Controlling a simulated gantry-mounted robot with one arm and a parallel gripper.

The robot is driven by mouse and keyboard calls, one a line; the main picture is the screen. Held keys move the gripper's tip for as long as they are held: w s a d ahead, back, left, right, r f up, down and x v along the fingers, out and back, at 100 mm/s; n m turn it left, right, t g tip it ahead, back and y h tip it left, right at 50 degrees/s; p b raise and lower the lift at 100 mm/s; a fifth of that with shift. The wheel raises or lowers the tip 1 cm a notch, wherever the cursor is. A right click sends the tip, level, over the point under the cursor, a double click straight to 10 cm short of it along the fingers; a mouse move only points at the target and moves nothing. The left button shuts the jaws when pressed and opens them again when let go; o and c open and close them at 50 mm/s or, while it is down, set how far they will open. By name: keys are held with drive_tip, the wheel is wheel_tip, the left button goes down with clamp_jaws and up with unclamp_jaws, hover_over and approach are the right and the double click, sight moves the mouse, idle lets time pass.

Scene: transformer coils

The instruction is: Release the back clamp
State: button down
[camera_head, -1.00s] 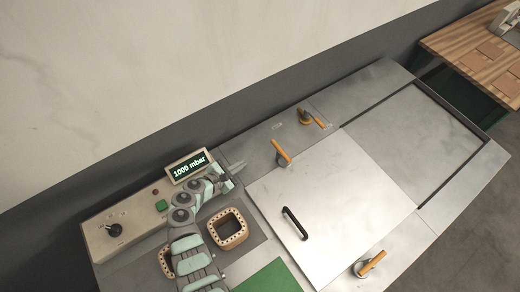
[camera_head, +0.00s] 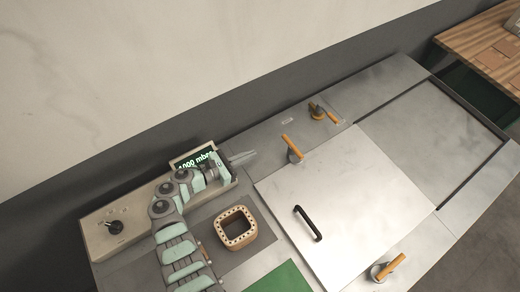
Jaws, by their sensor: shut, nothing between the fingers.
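An orange-handled clamp (camera_head: 293,150) stands at the back edge of the silver lid (camera_head: 345,215), its handle tilted up to the left. A second orange-handled clamp (camera_head: 320,112) sits further back on the metal top, its handle pointing down to the right. A third orange-handled clamp (camera_head: 387,268) is at the lid's front edge. My gripper (camera_head: 250,156) is shut and empty, to the left of the nearest back clamp and apart from it, pointing right. I cannot tell its height.
A control box (camera_head: 125,212) with a black knob and a pressure display (camera_head: 187,163), partly hidden by my arm, stands at left. A square coil (camera_head: 236,228) lies in front of my gripper. The lid has a black handle (camera_head: 307,223). The recessed panel (camera_head: 430,125) is bare.

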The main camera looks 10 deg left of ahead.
sight(292, 151)
drive_tip(key=b+x, duration=0.2)
drive_tip(key=x, duration=1.1)
drive_tip(key=shift+f, duration=0.1)
